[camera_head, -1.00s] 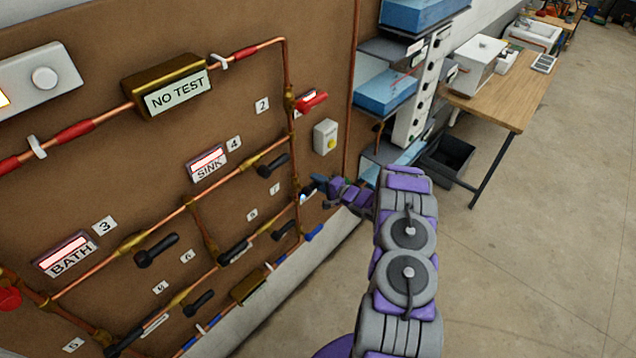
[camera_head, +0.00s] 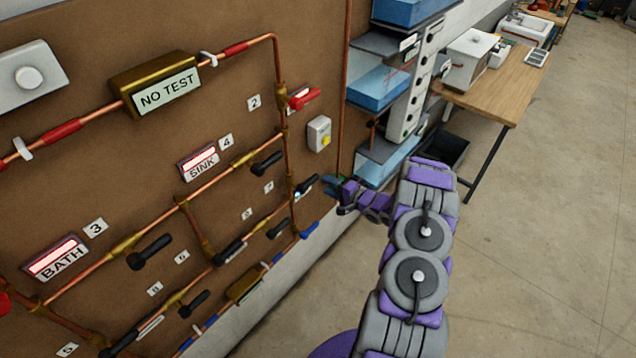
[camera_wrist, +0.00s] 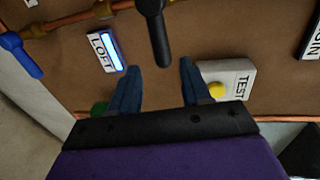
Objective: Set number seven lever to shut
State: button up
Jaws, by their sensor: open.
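A black lever (camera_head: 307,184) sits on a brass valve at the right side of the brown pipe board in the head view. A small white tag (camera_head: 269,186) is to its left; its number is too small to read surely. In the wrist view the black lever (camera_wrist: 157,38) points down the picture toward my gripper, its tip between the fingertips. A lit LOFT sign (camera_wrist: 107,52) is beside it. My gripper (camera_wrist: 160,64) is open, with a blue finger on each side of the lever tip. In the head view my gripper (camera_head: 328,184) is just right of the lever.
A TEST box with a yellow button (camera_head: 319,133) is above the lever. A red lever (camera_head: 304,98) is higher up, and a blue lever (camera_head: 309,230) is below. Other black levers fill the board to the left. Blue-bin shelves (camera_head: 380,88) stand at right; the floor is clear.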

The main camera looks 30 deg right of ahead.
jog(key=v, duration=1)
jog(key=shift+d+f, duration=0.1)
jog(key=shift+d, duration=0.15)
jog(key=shift+w, duration=0.1)
